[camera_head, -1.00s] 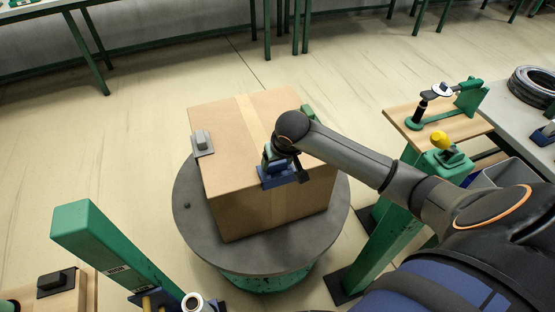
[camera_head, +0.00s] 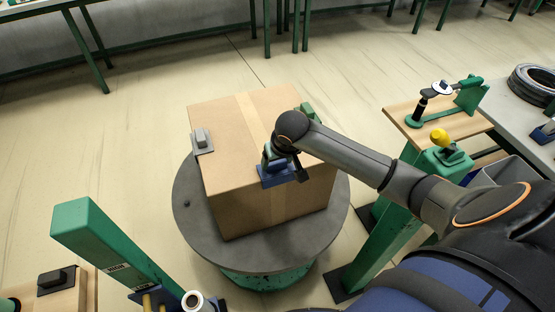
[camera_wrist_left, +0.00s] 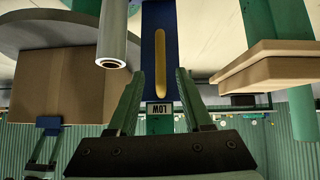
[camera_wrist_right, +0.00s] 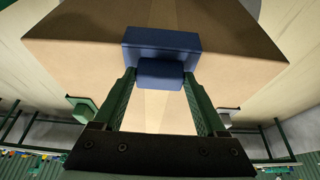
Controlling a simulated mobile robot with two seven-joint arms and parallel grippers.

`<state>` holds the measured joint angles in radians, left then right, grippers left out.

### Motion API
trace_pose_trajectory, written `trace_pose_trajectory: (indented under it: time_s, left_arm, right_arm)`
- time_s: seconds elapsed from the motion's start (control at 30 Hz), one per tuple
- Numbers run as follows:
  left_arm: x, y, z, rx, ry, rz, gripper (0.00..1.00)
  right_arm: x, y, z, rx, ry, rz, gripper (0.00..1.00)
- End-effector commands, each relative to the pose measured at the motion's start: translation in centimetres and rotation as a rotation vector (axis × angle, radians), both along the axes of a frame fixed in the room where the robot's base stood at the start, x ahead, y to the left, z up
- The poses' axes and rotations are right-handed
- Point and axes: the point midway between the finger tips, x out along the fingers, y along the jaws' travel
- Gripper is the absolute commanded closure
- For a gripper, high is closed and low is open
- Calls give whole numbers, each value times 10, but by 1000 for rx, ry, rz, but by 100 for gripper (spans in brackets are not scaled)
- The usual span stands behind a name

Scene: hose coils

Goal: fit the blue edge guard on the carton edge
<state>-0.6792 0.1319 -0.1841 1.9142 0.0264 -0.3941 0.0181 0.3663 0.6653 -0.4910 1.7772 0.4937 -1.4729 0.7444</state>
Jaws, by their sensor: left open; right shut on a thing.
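The carton (camera_head: 236,112) stands on a round grey turntable (camera_head: 205,226). The blue edge guard (camera_head: 277,178) is at the carton's near top edge, around the middle, where the tape strip runs. In the right wrist view the guard (camera_wrist_right: 160,40) lies along that edge; I cannot tell whether it is fully seated. My right gripper (camera_wrist_right: 160,82) is shut on the guard's blue grip block, and its arm covers part of the carton in the head view. My left gripper (camera_wrist_left: 154,78) is open and empty, beside a blue panel with a yellow bar; the blue guard (camera_wrist_left: 48,122) shows at far left there.
A grey guard (camera_head: 202,140) sits on the carton's left edge and a green guard (camera_head: 308,113) on its right edge. A green post (camera_head: 105,245) stands near left. A bench with a green clamp (camera_head: 470,95) and a tire (camera_head: 535,85) stand at right.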

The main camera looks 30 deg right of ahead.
Motion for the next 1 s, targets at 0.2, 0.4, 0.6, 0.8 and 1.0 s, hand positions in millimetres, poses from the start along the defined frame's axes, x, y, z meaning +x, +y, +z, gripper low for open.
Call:
trace_pose_trajectory:
  time_s: [0.2, 0.4, 0.6, 0.8, 1.0]
  left_arm:
    - [0, 0, -1, 0, 0, 0, 50]
    - [0, 0, -1, 0, 0, 0, 50]
    - [0, 0, -2, 0, 0, 0, 50]
    - [0, 0, -2, 0, 0, 0, 50]
    - [0, 0, -2, 0, 0, 0, 50]
  right_arm:
    - [0, 0, -3, 0, 0, 0, 84]
    - [0, 0, -5, 0, 0, 0, 84]
    - [0, 0, -8, 0, 0, 0, 84]
    - [0, 0, -7, 0, 0, 0, 84]
    - [0, 0, -7, 0, 0, 0, 3]
